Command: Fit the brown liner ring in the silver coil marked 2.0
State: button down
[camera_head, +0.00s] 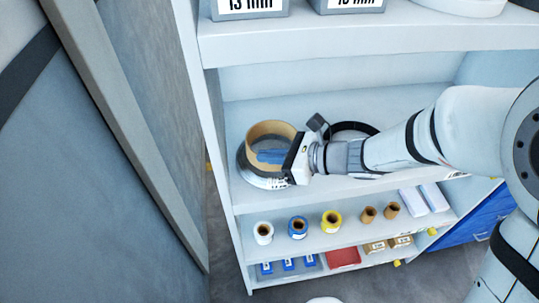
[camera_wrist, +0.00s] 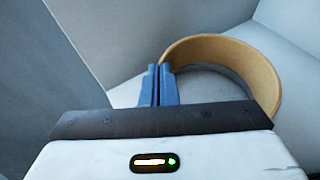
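The silver coil (camera_head: 257,180) lies flat on the middle shelf in the head view, with a label on its near side too small to read surely. The brown liner ring (camera_head: 270,127) stands upright at the coil, its rim above it. I cannot tell how deep it sits. My gripper (camera_head: 270,156) reaches in from the right, its blue fingers over the ring. In the wrist view the fingers (camera_wrist: 160,84) are nearly together, their tips at the left edge of the ring (camera_wrist: 225,50), seemingly pinching its wall. The ring's near part is hidden behind the gripper.
A dark round coil (camera_head: 352,127) lies behind my arm on the same shelf. An upper shelf (camera_head: 350,38) with labelled boxes overhangs. Lower shelves hold several spools (camera_head: 298,227), brown rolls and a red tray (camera_head: 343,257). A grey wall panel (camera_head: 100,130) stands at left.

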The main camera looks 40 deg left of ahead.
aim_at(270, 166)
jog(key=shift+f, duration=0.25)
jog(key=shift+f+b, duration=0.3)
jog(key=shift+b, duration=0.2)
jog(key=shift+f+b, duration=1.2)
jog(key=shift+f, duration=0.05)
jog(key=c, duration=2.1)
grip_release()
jog(key=o, duration=0.5)
jog(key=v, duration=0.8)
